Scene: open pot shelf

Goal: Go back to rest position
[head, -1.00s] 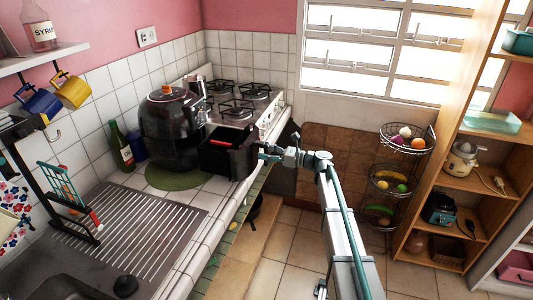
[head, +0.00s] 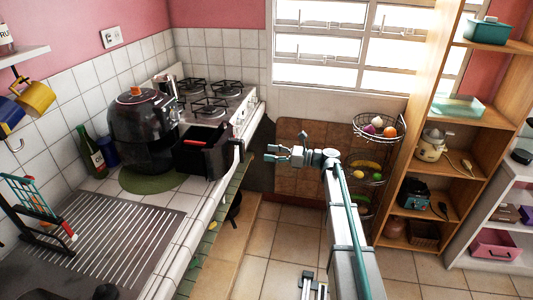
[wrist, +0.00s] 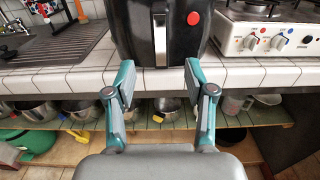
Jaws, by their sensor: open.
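My gripper (head: 270,153) is open and empty, held in the air to the right of the counter edge. It also shows in the wrist view (wrist: 158,78), with its two teal fingers spread apart and nothing between them. A black air fryer (head: 142,130) stands on a green round mat (head: 150,181) on the tiled counter. Its black basket (head: 207,162) is pulled out toward my gripper and has something red in it. A clear gap separates my fingers from the basket handle (head: 238,150). A black front with a handle (wrist: 160,40) shows beyond my fingers in the wrist view.
A stove (head: 212,100) stands behind the basket. A wire fruit stand (head: 372,128) and a wooden shelf (head: 440,190) are at the right. Pots (wrist: 85,110) sit on a shelf under the counter. The floor (head: 285,240) beside my arm looks free.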

